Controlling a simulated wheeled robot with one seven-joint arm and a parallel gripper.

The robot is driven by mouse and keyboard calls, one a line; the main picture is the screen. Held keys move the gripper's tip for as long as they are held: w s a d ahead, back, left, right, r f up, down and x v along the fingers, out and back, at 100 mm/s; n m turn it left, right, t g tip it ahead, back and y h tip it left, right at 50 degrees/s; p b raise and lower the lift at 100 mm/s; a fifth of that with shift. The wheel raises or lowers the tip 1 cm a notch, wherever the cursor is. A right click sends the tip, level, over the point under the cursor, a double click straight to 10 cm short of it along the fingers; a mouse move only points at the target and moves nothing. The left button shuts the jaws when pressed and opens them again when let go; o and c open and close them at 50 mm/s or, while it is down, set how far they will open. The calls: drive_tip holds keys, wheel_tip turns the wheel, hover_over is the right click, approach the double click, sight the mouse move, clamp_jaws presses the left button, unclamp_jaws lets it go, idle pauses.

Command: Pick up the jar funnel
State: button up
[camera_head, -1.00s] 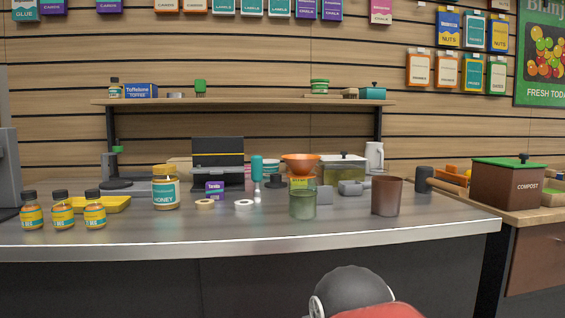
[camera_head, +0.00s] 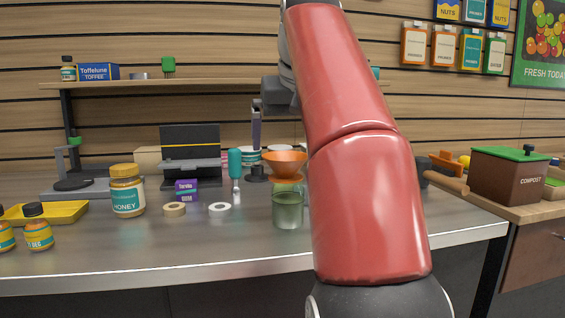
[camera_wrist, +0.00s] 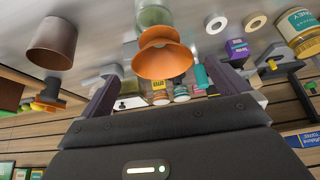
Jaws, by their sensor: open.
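In the wrist view the funnel (camera_wrist: 165,60) shows between my finger lines, near the picture's top middle. My gripper (camera_wrist: 162,72) is open, with one dark finger on each side of the funnel in the picture. No contact with it shows.
A brown cup (camera_wrist: 52,43) stands to one side in the wrist view. Tape rolls (camera_head: 220,209), a purple box (camera_head: 186,190), a teal-handled tool (camera_head: 235,170) and a honey jar (camera_head: 127,190) stand to the left. A shelf (camera_head: 110,84) runs behind.

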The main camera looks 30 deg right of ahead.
sight(286, 156)
drive_tip(key=shift+b+x, duration=0.55)
drive_tip(key=shift+x, duration=2.8)
drive_tip(key=shift+a, duration=0.1)
drive_tip(key=c, duration=0.9)
